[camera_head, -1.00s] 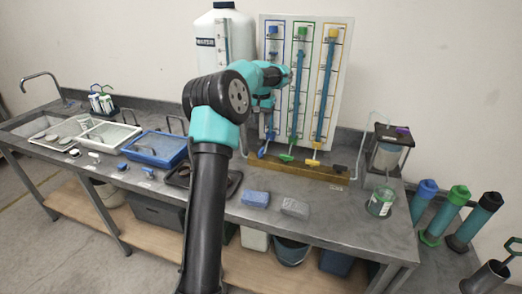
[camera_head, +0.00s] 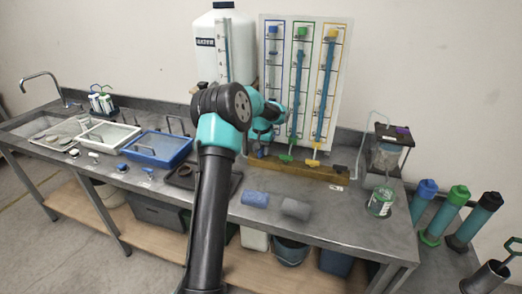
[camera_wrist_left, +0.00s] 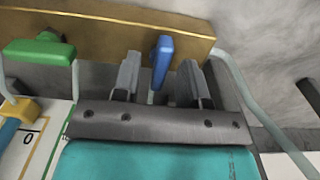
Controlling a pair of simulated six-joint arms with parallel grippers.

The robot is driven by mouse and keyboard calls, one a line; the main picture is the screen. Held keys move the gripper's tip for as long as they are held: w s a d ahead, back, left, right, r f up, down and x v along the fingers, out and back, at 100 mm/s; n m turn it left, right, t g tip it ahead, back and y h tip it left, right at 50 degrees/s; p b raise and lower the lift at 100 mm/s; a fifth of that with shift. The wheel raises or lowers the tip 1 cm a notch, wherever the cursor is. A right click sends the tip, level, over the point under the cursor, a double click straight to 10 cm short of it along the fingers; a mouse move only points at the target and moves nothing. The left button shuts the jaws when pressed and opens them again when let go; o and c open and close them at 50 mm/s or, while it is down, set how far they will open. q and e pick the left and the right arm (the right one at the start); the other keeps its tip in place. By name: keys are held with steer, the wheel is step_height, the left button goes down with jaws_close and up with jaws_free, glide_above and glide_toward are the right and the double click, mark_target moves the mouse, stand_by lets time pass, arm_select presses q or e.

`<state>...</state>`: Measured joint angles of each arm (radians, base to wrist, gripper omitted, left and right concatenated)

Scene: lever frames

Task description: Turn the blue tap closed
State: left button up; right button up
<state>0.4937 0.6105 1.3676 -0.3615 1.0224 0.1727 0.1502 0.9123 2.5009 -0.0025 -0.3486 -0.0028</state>
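The blue tap (camera_wrist_left: 162,58) shows in the left wrist view, on the front of the brown wooden rail (camera_wrist_left: 110,28). Its handle lies lengthwise between the two fingers of my left gripper (camera_wrist_left: 160,80), with a gap on each side. The fingers are open and appear not to touch it. In the head view my left gripper (camera_head: 263,136) is low in front of the left end of the rail and hides most of the blue tap. My right gripper is in neither view.
The green tap (camera_wrist_left: 40,50) is beside the blue one, its handle lying crosswise. The yellow tap (camera_head: 313,162) is further right. A white bottle (camera_head: 213,60) stands behind my arm. Blue and grey sponges (camera_head: 255,199) lie near the bench edge.

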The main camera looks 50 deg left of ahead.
arm_select(q)
jaws_close()
stand_by(0.4)
steer(key=shift+m, duration=0.3)
steer(key=m, duration=0.8)
steer(key=shift+m, duration=0.3)
steer(key=m, duration=0.4)
steer(key=shift+m, duration=2.5)
